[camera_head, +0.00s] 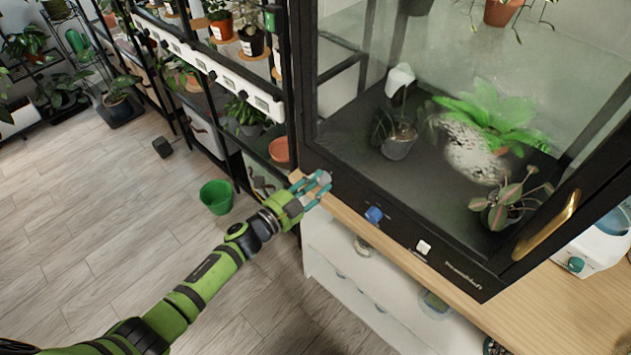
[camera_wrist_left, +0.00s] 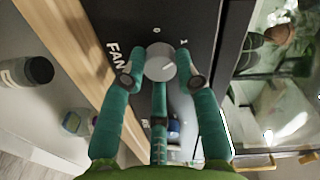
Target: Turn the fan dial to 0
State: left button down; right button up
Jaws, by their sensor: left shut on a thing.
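The fan dial (camera_wrist_left: 160,63) is a round light grey knob on the black front panel (camera_wrist_left: 150,18) of a glass plant cabinet. In the left wrist view the word FAN is printed beside it, and a small 1 and another mark too small to read stand near its rim. My left gripper (camera_wrist_left: 161,78) is shut on the dial, with fingers on both sides of it. In the head view the gripper (camera_head: 321,184) is at the left end of the panel, and the dial (camera_head: 325,178) is partly hidden by its fingers. My right gripper is not in view.
A blue knob (camera_head: 374,214) and a white switch (camera_head: 423,247) sit further right on the panel. A gold handle (camera_head: 548,225) is on the glass door. A wooden ledge (camera_head: 345,213) runs below the panel. Plant shelves stand left; a green bucket (camera_head: 216,196) is on the floor.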

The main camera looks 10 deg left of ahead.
pick_arm(q)
jog(key=n, duration=0.2)
jog(key=n+p, duration=0.1)
jog(key=n, duration=0.2)
jog(key=shift+w+r+n, duration=0.15)
jog(key=shift+n, duration=0.15)
jog(key=n, duration=0.5)
jog(key=shift+n, duration=0.3)
jog(key=shift+h, duration=0.4)
jog(key=c, duration=0.9)
grip_release()
jog(key=shift+f, duration=0.2)
jog(key=v, duration=1.2)
